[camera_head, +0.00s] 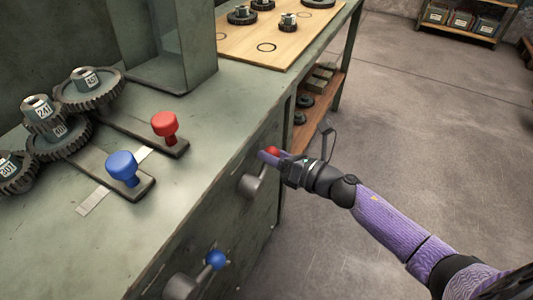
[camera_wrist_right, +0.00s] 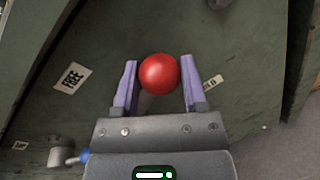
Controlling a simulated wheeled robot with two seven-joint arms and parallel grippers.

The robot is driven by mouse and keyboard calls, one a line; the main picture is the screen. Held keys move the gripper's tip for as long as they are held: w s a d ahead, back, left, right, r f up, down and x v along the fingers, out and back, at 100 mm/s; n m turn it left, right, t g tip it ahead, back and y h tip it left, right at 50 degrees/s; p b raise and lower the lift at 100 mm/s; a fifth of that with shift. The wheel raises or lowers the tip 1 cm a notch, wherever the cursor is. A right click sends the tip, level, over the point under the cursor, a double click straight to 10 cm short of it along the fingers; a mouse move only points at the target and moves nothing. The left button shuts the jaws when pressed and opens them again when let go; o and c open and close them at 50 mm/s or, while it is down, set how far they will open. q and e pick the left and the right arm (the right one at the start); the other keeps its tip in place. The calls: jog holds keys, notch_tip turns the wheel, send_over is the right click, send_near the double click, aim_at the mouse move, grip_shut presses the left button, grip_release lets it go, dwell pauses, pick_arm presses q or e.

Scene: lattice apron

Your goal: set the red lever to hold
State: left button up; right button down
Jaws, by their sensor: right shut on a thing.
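The red lever has a red ball knob (camera_head: 272,151) and a grey hub (camera_head: 252,187) on the cabinet's front panel. My right gripper (camera_head: 270,155) is shut on the red ball. In the right wrist view the ball (camera_wrist_right: 159,74) sits between the two purple fingers (camera_wrist_right: 159,82), and part of the lever's arm shows below it. A FREE plate (camera_wrist_right: 72,77) is left of the ball. Right of it is a plate (camera_wrist_right: 214,81) partly hidden by a finger, with only its last letters, like "LD", readable. My left gripper is out of view.
A blue-balled lever (camera_head: 216,258) is lower on the same panel. On the bench top are a red knob (camera_head: 164,126), a blue knob (camera_head: 122,168) and several gears (camera_head: 88,92). Open floor (camera_head: 420,120) lies to the right, with a shelf (camera_head: 462,22) at the back.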

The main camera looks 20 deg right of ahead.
aim_at(260, 168)
jog(key=m, duration=0.1)
jog(key=f, duration=0.1)
jog(key=f+m, duration=0.1)
jog(key=shift+w+d+m+g, duration=0.25)
jog(key=shift+m+g, duration=0.05)
notch_tip(260, 168, down, 3)
jog(key=m+g+y, duration=0.1)
jog(key=m, duration=0.2)
jog(key=shift+m+b, duration=0.3)
jog(key=shift+m, duration=0.1)
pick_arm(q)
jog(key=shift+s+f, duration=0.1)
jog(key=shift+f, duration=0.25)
pick_arm(e)
jog(key=shift+s+a+f+m, duration=0.1)
jog(key=shift+s+f+m, duration=0.05)
jog(key=shift+f+m, duration=0.45)
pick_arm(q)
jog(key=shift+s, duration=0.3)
pick_arm(e)
jog(key=shift+c, duration=0.7)
grip_release()
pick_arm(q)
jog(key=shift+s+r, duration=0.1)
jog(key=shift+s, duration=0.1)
